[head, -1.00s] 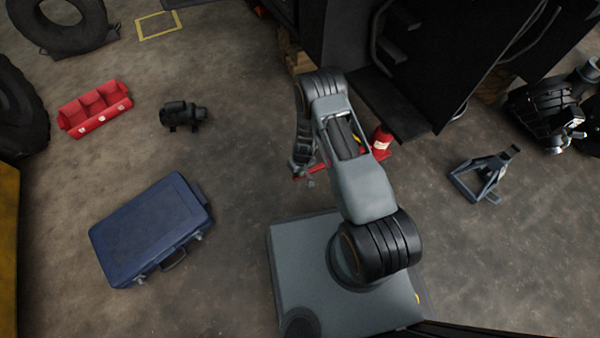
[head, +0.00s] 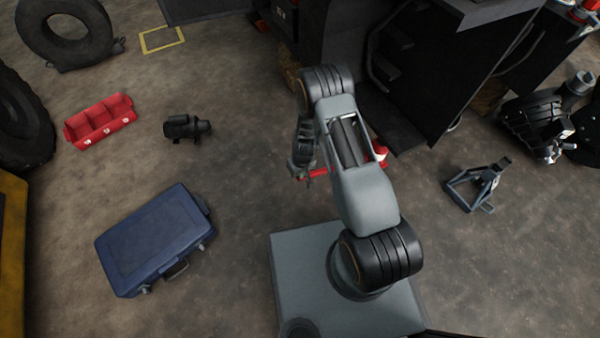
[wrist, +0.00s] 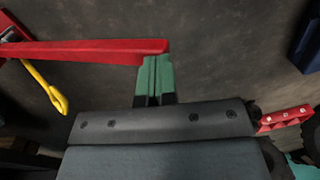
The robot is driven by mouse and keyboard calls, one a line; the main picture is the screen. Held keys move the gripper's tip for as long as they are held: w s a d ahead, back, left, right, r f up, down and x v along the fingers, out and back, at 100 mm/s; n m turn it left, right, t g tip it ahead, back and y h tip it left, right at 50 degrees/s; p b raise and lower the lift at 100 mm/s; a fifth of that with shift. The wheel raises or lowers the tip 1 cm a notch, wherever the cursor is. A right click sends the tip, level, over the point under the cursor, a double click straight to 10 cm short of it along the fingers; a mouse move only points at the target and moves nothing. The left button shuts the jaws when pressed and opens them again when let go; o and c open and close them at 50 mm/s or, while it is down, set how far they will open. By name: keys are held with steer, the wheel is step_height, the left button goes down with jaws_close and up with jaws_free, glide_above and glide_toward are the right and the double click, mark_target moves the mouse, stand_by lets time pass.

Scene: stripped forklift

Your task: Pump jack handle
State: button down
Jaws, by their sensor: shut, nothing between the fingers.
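The red jack handle (wrist: 95,50) runs across the upper left of the wrist view. Its free end lies right at the tips of my gripper (wrist: 155,62). My gripper's green fingers are shut together with nothing between them. They appear to touch the handle or lie very close to it; contact is not certain. In the head view the handle (head: 318,173) shows as a short red bar beside my gripper (head: 299,174). Part of the red jack (head: 381,154) shows to the right of my arm. My arm hides the rest.
The dark forklift body (head: 400,75) stands behind the jack. A dark jack stand (head: 477,185) is at the right. A blue case (head: 155,240), a black motor (head: 187,127) and a red tray (head: 100,120) lie on the left. A yellow hooked piece (wrist: 45,88) hangs near the handle.

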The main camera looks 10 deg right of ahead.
stand_by(0.3)
step_height(320, 180, up, 24)
steer(key=d+m+t, duration=0.1)
steer(key=d, duration=0.1)
steer(key=s+d+r+m+t+h, duration=0.1)
steer(key=s+d+r, duration=0.3)
steer(key=s+r, duration=1)
steer(key=shift+s+r+m+t, duration=0.4)
steer(key=shift+r+m, duration=0.3)
steer(key=shift+r, duration=0.25)
steer(key=shift+d, duration=0.1)
